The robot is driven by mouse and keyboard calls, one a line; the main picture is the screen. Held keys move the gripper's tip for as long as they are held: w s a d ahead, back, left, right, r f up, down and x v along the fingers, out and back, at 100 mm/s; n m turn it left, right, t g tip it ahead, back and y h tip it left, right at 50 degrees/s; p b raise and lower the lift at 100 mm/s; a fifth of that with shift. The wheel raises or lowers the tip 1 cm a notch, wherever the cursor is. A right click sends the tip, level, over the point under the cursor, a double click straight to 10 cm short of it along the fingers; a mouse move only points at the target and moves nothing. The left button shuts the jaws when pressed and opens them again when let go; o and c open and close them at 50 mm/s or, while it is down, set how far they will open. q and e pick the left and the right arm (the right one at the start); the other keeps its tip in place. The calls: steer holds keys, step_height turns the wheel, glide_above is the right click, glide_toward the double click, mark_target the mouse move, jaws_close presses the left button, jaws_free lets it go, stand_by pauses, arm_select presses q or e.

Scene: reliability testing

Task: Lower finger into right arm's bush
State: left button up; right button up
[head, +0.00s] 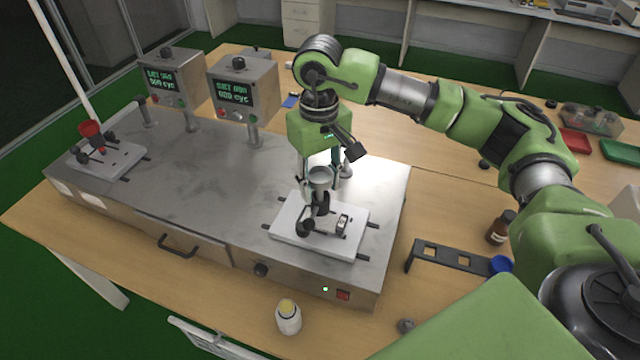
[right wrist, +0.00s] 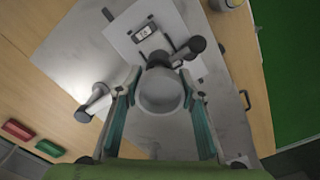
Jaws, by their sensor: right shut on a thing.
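My right gripper (head: 319,178) is above the right test station and points down. It is shut on a grey finger with a round, cup-like top (head: 319,174). In the right wrist view this grey top (right wrist: 160,94) sits between the two fingertips (right wrist: 160,88). Below it, the right station's dark arm (head: 304,229) stands over the white plate (head: 288,240). The bush is hidden by the finger and gripper, so I cannot tell whether the finger's lower end is in it. My left gripper is not in view.
The left station (head: 120,160) carries a red-topped finger (head: 90,129). Two display boxes (head: 243,88) stand behind on posts. The bench middle (head: 200,185) is clear.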

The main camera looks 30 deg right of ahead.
steer(key=shift+r+p, duration=1.75)
steer(key=shift+r, duration=2.05)
steer(key=shift+f, duration=0.1)
